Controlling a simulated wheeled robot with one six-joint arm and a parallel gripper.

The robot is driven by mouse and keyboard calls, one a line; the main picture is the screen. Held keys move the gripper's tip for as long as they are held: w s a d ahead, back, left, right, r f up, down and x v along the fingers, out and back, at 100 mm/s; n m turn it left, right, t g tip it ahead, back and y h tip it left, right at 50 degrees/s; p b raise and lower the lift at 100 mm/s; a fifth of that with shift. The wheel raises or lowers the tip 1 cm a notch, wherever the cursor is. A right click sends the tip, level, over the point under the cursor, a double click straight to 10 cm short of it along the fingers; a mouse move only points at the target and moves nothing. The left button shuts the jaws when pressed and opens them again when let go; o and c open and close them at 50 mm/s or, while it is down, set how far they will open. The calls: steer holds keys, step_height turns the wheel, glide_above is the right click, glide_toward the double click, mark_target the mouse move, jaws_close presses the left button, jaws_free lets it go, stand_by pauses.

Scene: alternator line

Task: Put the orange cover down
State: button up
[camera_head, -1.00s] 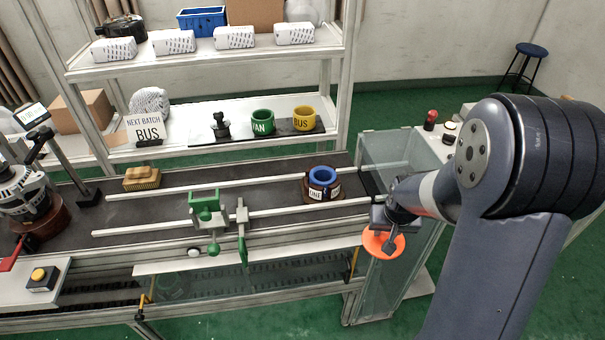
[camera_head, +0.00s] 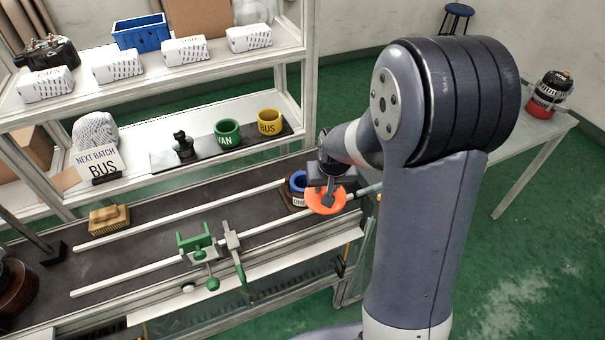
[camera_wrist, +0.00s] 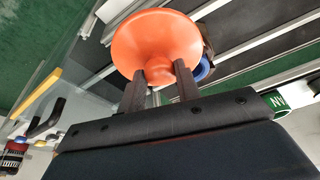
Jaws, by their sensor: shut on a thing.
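The orange cover (camera_head: 325,199) is a round disc held in my gripper (camera_head: 328,196), above the right end of the conveyor. In the wrist view the orange cover (camera_wrist: 156,44) is large, with both fingers of my gripper (camera_wrist: 162,80) shut on its near side. A brown base with a blue ring (camera_head: 297,182) is on the conveyor just behind and left of the cover, partly hidden by it. Whether the cover touches anything below cannot be told.
A green and grey clamp fixture (camera_head: 205,250) stands at the conveyor's front rail. A wooden brush (camera_head: 109,220) lies at its left. Behind, a shelf holds a green VAN cup (camera_head: 228,132) and a yellow BUS cup (camera_head: 270,122). A side table (camera_head: 535,140) bears a red-black machine.

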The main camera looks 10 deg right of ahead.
steer(key=s+a+r, duration=0.1)
steer(key=a+r, duration=0.5)
steer(key=r, duration=0.2)
steer(key=s+a+r+m, duration=0.1)
steer(key=a+r, duration=0.5)
steer(key=r, duration=0.3)
steer(key=shift+r, duration=0.15)
steer(key=shift+s, duration=0.1)
